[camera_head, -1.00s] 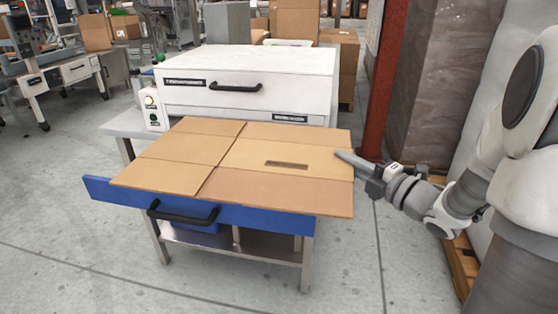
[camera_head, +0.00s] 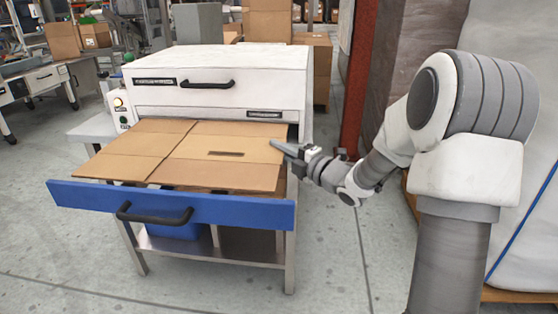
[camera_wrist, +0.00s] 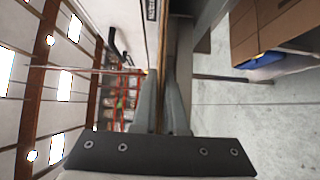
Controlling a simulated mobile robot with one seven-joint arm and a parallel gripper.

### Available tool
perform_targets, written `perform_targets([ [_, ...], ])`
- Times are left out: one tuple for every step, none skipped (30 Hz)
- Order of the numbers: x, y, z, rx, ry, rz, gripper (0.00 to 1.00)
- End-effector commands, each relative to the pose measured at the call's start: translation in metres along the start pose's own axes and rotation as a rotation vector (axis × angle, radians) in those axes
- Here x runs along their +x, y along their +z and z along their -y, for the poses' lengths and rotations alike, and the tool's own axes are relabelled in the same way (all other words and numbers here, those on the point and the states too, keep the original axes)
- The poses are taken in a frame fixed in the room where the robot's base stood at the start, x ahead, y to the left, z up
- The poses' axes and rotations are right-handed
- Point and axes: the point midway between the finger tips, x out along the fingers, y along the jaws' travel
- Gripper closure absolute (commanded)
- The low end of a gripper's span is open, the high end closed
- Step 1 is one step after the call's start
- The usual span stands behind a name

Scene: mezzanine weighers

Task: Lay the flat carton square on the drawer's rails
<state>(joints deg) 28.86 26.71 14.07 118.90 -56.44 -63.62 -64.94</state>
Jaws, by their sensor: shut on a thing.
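The flat brown carton (camera_head: 226,148) lies level over the open drawer, with a dark slot in one panel and creases between panels. Its near edge is behind the blue drawer front (camera_head: 170,205), and dark rail parts (camera_head: 185,189) show in the gap between. The far edge is close to the white machine's face; whether it reaches inside is unclear. My gripper (camera_head: 280,148) is shut on the carton's right edge. In the wrist view, the gripper's fingers (camera_wrist: 164,105) pinch the carton, seen edge-on as a thin brown strip (camera_wrist: 163,45). Most rails are hidden under the carton.
The white machine (camera_head: 222,85) with a black handle stands behind the drawer. A side table (camera_head: 100,128) and control box (camera_head: 119,110) are at its left. A red post (camera_head: 360,75) and wrapped pallets (camera_head: 430,50) stand at the right. The floor in front is clear.

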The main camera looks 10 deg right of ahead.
Motion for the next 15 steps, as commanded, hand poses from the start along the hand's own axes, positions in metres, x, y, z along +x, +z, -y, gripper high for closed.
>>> perform_targets([
  [0.0, 0.0, 0.014, 0.004, -0.001, 0.0, 1.0],
  [0.0, 0.0, 0.018, 0.004, -0.001, 0.0, 1.0],
  [0.0, 0.0, 0.023, 0.003, -0.001, 0.0, 1.0],
  [0.0, 0.0, 0.025, 0.002, 0.0, 0.0, 1.0],
  [0.0, 0.0, 0.025, 0.001, 0.0, 0.0, 1.0],
  [0.0, 0.0, 0.025, 0.0, 0.001, 0.0, 1.0],
  [0.0, 0.0, 0.024, 0.0, 0.001, 0.0, 1.0],
  [0.0, 0.0, 0.024, 0.0, 0.001, 0.0, 1.0],
  [0.0, 0.0, 0.024, 0.0, 0.001, 0.0, 1.0],
  [0.0, 0.0, 0.024, 0.0, 0.001, 0.0, 1.0],
  [0.0, 0.0, 0.024, 0.0, 0.001, 0.0, 1.0],
  [0.0, 0.0, 0.024, 0.0, 0.001, 0.0, 1.0],
  [0.0, 0.0, 0.025, 0.0, 0.001, 0.0, 1.0],
  [0.0, 0.0, 0.026, 0.0, 0.001, 0.0, 1.0],
  [0.0, 0.0, 0.027, 0.0, 0.001, 0.0, 1.0],
])
